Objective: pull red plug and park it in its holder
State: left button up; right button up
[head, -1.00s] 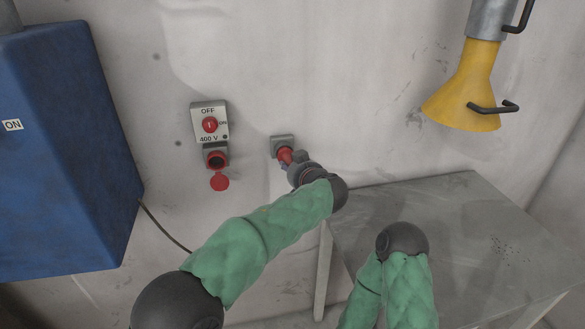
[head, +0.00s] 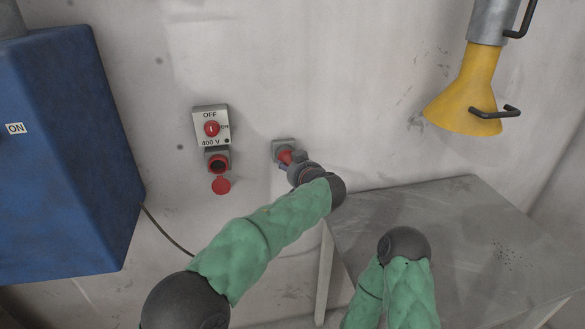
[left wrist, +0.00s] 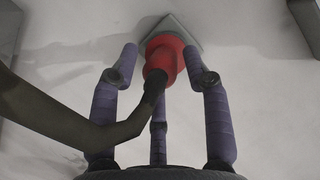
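The red plug (head: 285,156) sits at a small grey wall holder (head: 281,144), right of the switch box. In the left wrist view the red plug (left wrist: 164,56) points into the grey holder (left wrist: 184,34), with a dark cable curving off to the left. My left gripper (head: 299,166) is close in front of it. In the left wrist view its purple fingers (left wrist: 160,66) stand spread on either side of the plug, with visible gaps. The 400 V socket (head: 217,162) is empty, its red lid (head: 221,185) hanging open. My right gripper is out of view.
The switch box (head: 211,125) with a red knob is above the socket. A blue cabinet (head: 60,160) stands at the left. A grey table (head: 465,235) is at the lower right, below a yellow funnel (head: 470,95). The wall between is clear.

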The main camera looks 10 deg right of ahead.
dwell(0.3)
pick_arm(q)
jog(key=v, duration=1.2)
jog(key=shift+f, duration=0.15)
jog(key=s+a+f+m+g+h+p, duration=0.1)
jog(key=a+f+g, duration=0.25)
jog(key=f, duration=0.75)
jog(key=s+a+f+m+g+p, duration=0.1)
jog(key=a+f+g, duration=0.25)
jog(key=f, duration=0.65)
jog(key=s+a+f+m+g+h+p, duration=0.15)
jog(key=a+f, duration=0.25)
jog(key=f, duration=0.7)
jog(key=s+a+f+n+g+h+p, duration=0.1)
jog(key=s+a+f+n, duration=0.1)
jog(key=s+a+f, duration=0.3)
jog(key=s+a+f+n+g+h+p, duration=0.1)
jog(key=s+a+f, duration=0.4)
jog(key=s, duration=0.7)
jog(key=s+a+f+n+g+h+p, duration=0.1)
jog(key=s+a+f+n+g, duration=0.2)
jog(key=s, duration=0.6)
notch_tip(320, 180, down, 4)
jog(key=a+n, duration=0.2)
jog(key=a, duration=0.1)
jog(key=shift+p, duration=0.4)
